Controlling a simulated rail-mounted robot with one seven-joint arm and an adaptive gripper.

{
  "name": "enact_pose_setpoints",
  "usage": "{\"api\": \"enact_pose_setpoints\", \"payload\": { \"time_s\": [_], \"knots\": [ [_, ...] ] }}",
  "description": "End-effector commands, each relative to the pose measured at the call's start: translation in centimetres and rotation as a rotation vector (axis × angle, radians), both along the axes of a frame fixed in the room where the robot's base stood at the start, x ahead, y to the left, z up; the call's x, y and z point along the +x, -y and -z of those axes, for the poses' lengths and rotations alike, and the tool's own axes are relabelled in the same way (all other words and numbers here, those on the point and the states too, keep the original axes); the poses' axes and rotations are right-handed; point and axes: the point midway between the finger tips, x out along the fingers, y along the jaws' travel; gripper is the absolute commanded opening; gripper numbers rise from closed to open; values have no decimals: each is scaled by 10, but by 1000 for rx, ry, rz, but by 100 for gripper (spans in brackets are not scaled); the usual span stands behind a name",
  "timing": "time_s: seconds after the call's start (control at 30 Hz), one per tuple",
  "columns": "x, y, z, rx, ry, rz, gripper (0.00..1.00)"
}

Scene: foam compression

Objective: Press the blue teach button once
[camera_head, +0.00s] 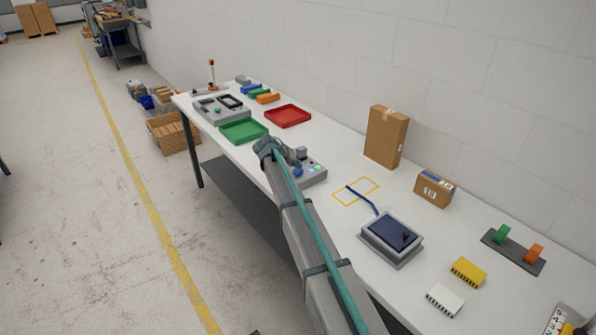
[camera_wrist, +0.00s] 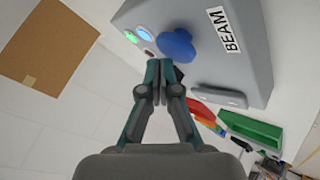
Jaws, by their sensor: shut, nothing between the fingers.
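The grey control box (camera_wrist: 200,20) carries a white BEAM label and a large blue button (camera_wrist: 177,45). Lit green and pale blue lights sit beside the button, with a small dark round spot near them. My gripper (camera_wrist: 163,68) is shut and empty, its fingertips just below the blue button in the wrist view; I cannot tell whether they touch it. In the head view the box (camera_head: 316,180) is on the white table, partly hidden by my arm, and the blue button (camera_head: 298,172) shows beside my gripper (camera_head: 290,160).
Green (camera_head: 243,131) and red (camera_head: 288,116) trays lie beyond the box. A tall carton (camera_head: 386,136) and a small carton (camera_head: 434,190) stand near the wall. A grey device with a dark top (camera_head: 391,237) and yellow (camera_head: 468,271) and white (camera_head: 444,299) blocks lie nearer.

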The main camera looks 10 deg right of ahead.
Motion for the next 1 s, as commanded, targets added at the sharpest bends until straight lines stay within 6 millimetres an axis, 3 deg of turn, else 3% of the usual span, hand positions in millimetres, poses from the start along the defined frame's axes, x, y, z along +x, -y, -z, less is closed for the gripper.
{"api": "enact_pose_setpoints", "payload": {
  "time_s": [0.57,1.0],
  "knots": [
    [0,0,-10,0,0,0,0],
    [0,0,-48,1,1,-1,0]
  ]
}}
